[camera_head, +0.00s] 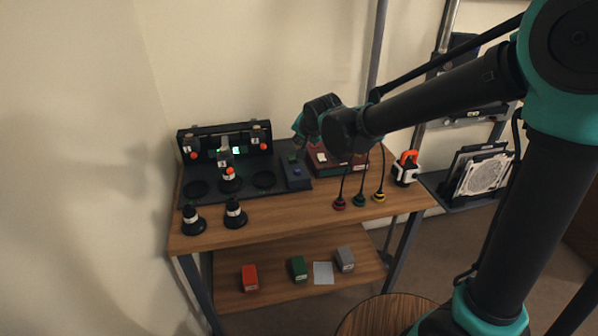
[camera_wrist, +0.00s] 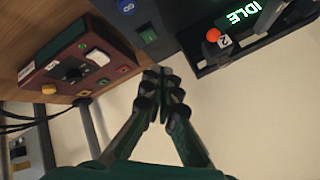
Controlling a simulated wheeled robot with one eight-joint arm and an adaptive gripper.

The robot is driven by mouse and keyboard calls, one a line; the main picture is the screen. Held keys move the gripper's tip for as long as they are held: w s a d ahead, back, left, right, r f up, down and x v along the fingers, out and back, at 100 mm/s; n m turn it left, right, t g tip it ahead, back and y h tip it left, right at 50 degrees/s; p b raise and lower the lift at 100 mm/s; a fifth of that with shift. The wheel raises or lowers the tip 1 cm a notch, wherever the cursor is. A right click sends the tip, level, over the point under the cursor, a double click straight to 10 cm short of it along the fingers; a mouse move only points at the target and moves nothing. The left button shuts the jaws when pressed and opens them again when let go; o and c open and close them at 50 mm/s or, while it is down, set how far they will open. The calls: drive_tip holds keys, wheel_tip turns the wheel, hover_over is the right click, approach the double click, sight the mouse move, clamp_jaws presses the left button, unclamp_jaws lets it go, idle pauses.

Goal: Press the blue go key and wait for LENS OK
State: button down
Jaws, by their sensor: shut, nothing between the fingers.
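The blue key (camera_wrist: 126,6) shows at the top edge of the wrist view, on a dark key box (camera_wrist: 165,45) that also carries a green key (camera_wrist: 148,36). In the head view the key box (camera_head: 303,182) sits on the right part of a dark mat, with the blue key (camera_head: 297,171) nearer the front. A green-lit display (camera_wrist: 243,14) reads IDLE. My gripper (camera_wrist: 160,73) is shut and empty. In the wrist view its tips show below the green key, apart from the blue key; their height above the box is unclear.
A dark red box (camera_wrist: 110,72) with several buttons stands beside the key box. Posts with orange-red knobs (camera_head: 229,171) stand near the display. Two black-based posts (camera_head: 234,215) stand at the table's front left. Three cables with coloured plugs (camera_head: 359,201) hang at the right.

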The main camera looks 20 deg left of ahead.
sight(299, 172)
drive_tip(key=shift+f, duration=4.3)
drive_tip(key=shift+f, duration=0.2)
drive_tip(key=shift+f, duration=0.2)
drive_tip(key=shift+f, duration=0.4)
drive_tip(key=shift+r, duration=0.8)
drive_tip(key=shift+r, duration=2.55)
